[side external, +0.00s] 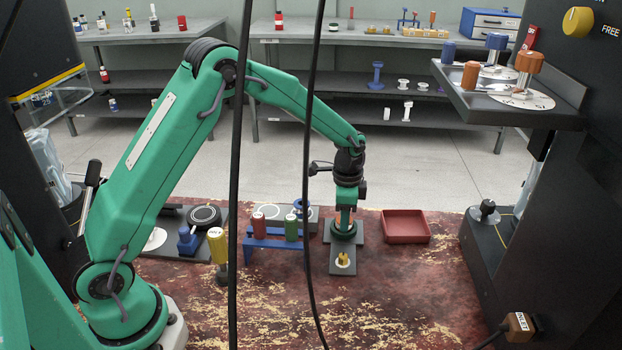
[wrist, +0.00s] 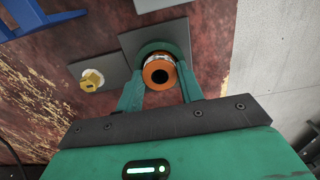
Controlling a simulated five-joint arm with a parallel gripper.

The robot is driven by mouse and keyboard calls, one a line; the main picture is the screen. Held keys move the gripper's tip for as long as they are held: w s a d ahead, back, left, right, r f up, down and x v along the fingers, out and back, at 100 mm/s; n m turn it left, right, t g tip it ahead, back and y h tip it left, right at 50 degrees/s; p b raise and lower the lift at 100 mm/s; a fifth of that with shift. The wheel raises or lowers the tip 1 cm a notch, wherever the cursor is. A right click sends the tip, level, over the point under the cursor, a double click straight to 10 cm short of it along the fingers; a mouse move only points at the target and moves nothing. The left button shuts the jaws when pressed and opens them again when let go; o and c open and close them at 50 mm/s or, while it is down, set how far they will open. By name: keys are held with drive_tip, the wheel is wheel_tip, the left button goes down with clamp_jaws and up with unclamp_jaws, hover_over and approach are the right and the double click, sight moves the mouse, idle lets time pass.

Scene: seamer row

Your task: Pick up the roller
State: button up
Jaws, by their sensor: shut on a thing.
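The roller (wrist: 158,73) is orange with a dark hole in its end and a silvery band. In the wrist view it stands between the two green fingers of my gripper (wrist: 159,84), which are shut on it. In the side view my gripper (side external: 344,216) points down over a dark grey plate, with a little orange showing at its fingers. A green rounded part (wrist: 162,46) shows around the far side of the roller, above the plate (wrist: 132,42). The roller's lower end is hidden, so I cannot tell whether it touches anything below.
A brass-coloured piece (side external: 343,259) sits on a small plate in front. A blue rack (side external: 275,243) with red and green cylinders stands to the left, near a yellow-handled tool (side external: 218,245). A red tray (side external: 405,240) lies to the right. Black cables hang in front of the side view.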

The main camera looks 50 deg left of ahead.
wheel_tip(320, 180, up, 4)
drive_tip(key=shift+r, duration=0.1)
drive_tip(key=s+d+r, duration=0.6)
drive_tip(key=d, duration=0.3)
drive_tip(key=shift+s+d+r, duration=0.15)
drive_tip(key=shift+d+r, duration=0.1)
drive_tip(key=shift+d, duration=0.15)
idle(0.3)
drive_tip(key=w+d+n, duration=0.1)
drive_tip(key=w+d, duration=0.7)
drive_tip(key=w, duration=0.3)
drive_tip(key=shift+d, duration=0.25)
drive_tip(key=shift+w+f, duration=0.1)
drive_tip(key=shift+w, duration=0.05)
drive_tip(key=w+a+f, duration=0.2)
drive_tip(key=a, duration=0.1)
drive_tip(key=w+a+f, duration=0.2)
drive_tip(key=w+a, duration=0.1)
drive_tip(key=w+a+f, duration=0.2)
drive_tip(key=a+f, duration=0.1)
drive_tip(key=shift+w, duration=0.3)
drive_tip(key=shift+f, duration=0.1)
